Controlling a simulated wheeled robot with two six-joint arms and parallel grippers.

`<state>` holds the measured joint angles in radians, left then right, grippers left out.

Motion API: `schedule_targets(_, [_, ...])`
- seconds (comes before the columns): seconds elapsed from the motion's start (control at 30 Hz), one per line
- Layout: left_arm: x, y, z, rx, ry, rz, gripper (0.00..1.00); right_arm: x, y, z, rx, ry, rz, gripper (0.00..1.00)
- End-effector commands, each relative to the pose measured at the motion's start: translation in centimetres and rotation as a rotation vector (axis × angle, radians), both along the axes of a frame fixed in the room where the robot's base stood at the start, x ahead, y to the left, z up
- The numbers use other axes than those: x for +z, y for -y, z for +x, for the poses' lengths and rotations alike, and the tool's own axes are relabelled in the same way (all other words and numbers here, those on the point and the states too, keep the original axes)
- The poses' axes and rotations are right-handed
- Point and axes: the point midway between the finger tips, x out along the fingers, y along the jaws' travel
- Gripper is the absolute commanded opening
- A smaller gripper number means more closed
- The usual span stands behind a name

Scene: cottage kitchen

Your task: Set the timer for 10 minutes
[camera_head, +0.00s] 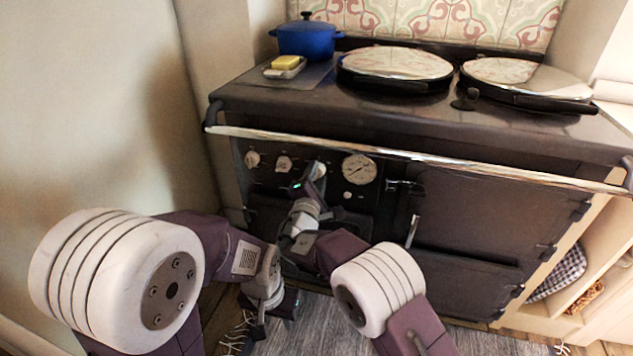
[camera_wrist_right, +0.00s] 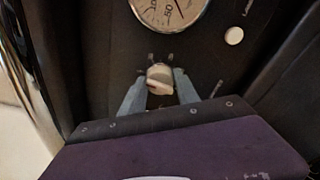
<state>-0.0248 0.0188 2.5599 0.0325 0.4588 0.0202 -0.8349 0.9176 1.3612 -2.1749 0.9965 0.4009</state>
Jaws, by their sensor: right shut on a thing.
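The cooker's control panel has a row of pale knobs: a left knob (camera_head: 252,159), a middle knob (camera_head: 284,163) and a right knob (camera_head: 317,169). My right gripper (camera_head: 307,186) is at the right knob. In the right wrist view the fingers of my right gripper (camera_wrist_right: 160,88) are shut on this cream knob (camera_wrist_right: 160,74), one on each side. I cannot read its markings or tell from a label which knob is the timer. My left gripper (camera_head: 274,312) hangs low in front of the cooker, away from the panel; its finger opening is unclear.
A round dial gauge (camera_head: 359,169) sits right of the gripped knob, with a white button (camera_wrist_right: 234,36) nearby. A chrome rail (camera_head: 400,154) runs across the cooker front above the panel. A blue pot (camera_head: 307,40) and butter dish (camera_head: 285,65) stand on top.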

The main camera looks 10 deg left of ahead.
Motion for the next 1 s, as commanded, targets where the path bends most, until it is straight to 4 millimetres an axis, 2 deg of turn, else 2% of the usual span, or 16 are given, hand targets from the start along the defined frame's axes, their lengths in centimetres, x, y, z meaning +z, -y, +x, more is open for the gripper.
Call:
schedule_targets(0.03, [-2.0, 0.0, 0.0, 0.000, 0.000, 0.000, 0.36, -1.0, 0.0, 0.0, 0.000, 0.004, 0.031, 0.00])
schedule_targets(0.3, [-8.8, 0.0, 0.0, 0.000, 0.000, 0.000, 0.36, -1.5, 0.0, 0.0, 0.001, 0.014, 0.265, 0.00])
schedule_targets(0.5, [-13.1, 0.0, 0.0, 0.000, 0.000, 0.000, 0.36, -1.4, 0.0, 0.0, 0.000, 0.018, 0.439, 0.00])
schedule_targets(0.7, [-16.2, 0.0, 0.0, 0.000, 0.000, 0.000, 0.36, -1.1, -0.1, 0.0, 0.000, 0.022, 0.585, 0.00])
schedule_targets(1.0, [-18.6, 0.0, 0.0, 0.000, 0.000, 0.000, 0.36, -0.7, -0.1, 0.0, -0.001, 0.025, 0.723, 0.00])
